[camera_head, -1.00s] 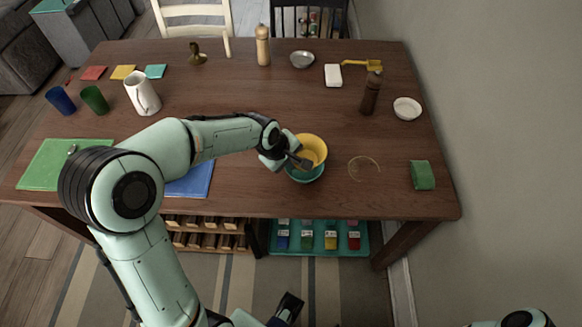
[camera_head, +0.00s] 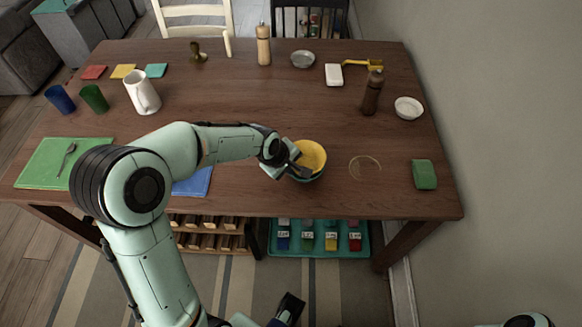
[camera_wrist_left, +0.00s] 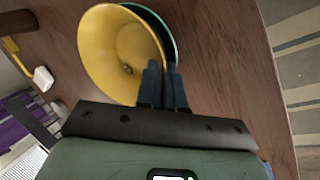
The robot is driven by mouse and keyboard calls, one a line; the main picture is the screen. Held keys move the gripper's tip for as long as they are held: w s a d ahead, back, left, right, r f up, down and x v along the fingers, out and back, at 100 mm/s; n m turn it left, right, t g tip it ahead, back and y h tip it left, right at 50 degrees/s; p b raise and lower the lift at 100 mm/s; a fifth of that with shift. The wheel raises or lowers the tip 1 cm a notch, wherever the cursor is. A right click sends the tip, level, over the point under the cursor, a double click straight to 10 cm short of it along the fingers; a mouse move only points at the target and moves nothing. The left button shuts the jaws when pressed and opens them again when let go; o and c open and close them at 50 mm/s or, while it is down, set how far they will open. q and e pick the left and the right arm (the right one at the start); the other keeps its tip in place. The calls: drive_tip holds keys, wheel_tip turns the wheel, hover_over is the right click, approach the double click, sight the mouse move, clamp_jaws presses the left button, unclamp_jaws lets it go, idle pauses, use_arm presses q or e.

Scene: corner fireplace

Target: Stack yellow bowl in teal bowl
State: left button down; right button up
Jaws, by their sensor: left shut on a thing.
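The yellow bowl (camera_head: 313,153) sits inside the teal bowl (camera_head: 311,179), with only a thin teal edge showing below it. My left gripper (camera_head: 300,170) is shut on the near left rim of the yellow bowl. In the left wrist view the yellow bowl (camera_wrist_left: 105,45) fills the upper middle, and the teal bowl's rim (camera_wrist_left: 168,32) shows behind it at the right. The fingers of my left gripper (camera_wrist_left: 163,88) are at the yellow rim. Whether the yellow bowl rests on the teal bowl's bottom is hidden. A dark end part, perhaps my right gripper (camera_head: 288,308), shows at the bottom edge.
The wooden table (camera_head: 250,105) is clear behind the bowls. A round clear coaster (camera_head: 365,168) and a green sponge (camera_head: 424,174) lie to the right. A blue mat (camera_head: 194,183) lies partly under my left arm. A white pitcher (camera_head: 142,93) and a pepper mill (camera_head: 372,93) stand farther back.

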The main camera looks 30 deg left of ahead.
use_arm(q)
drive_tip(key=c, duration=1.3)
unclamp_jaws()
drive_tip(key=shift+s+d+f, duration=0.1)
drive_tip(key=shift+s+f, duration=0.15)
drive_tip(key=shift+f, duration=0.35)
drive_tip(key=shift+o, duration=0.2)
drive_tip(key=shift+r+p, duration=0.5)
drive_tip(key=p+v, duration=0.1)
drive_tip(key=v, duration=1.1)
drive_tip(key=shift+w+r, duration=0.35)
